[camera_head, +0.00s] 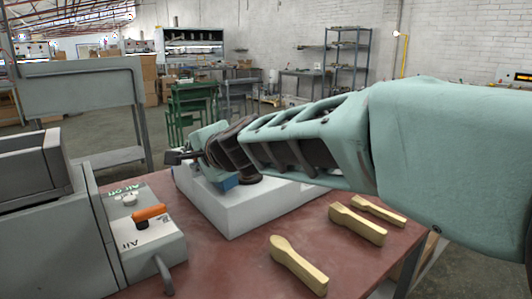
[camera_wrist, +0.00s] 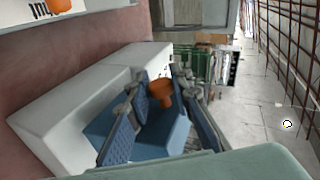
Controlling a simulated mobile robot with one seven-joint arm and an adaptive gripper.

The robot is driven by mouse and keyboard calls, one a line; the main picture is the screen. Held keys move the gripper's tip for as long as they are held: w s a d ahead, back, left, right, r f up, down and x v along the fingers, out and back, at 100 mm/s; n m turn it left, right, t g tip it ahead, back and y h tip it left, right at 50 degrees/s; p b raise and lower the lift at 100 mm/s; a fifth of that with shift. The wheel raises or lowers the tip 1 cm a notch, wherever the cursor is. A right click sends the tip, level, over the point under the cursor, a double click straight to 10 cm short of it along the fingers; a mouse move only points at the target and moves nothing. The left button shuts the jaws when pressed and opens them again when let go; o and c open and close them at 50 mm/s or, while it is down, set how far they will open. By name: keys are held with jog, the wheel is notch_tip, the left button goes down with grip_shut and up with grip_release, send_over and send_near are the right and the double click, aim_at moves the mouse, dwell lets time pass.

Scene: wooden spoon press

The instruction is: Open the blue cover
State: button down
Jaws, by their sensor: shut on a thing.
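The blue cover (camera_wrist: 165,140) sits on a white box-shaped base (camera_wrist: 50,115) in the wrist view. An orange knob (camera_wrist: 160,94) stands up from the cover, between the fingers of my gripper (camera_wrist: 166,84), which is shut on it. In the head view my gripper (camera_head: 207,148) reaches left over the white base (camera_head: 235,215). A small part of the blue cover (camera_head: 224,183) shows under the fingers there. The knob is hidden by my gripper in the head view. I cannot tell how far the cover is lifted or tilted.
The base stands on a red-brown table (camera_head: 215,270). Several wooden spoon pieces (camera_head: 298,263) lie to its right and front. A grey machine with an air panel and orange switch (camera_head: 148,213) stands at left. Shelves and benches are far behind.

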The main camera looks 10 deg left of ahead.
dwell(0.3)
jog(key=c, duration=1.7)
grip_release()
jog(key=shift+c, duration=0.2)
jog(key=shift+r, duration=0.1)
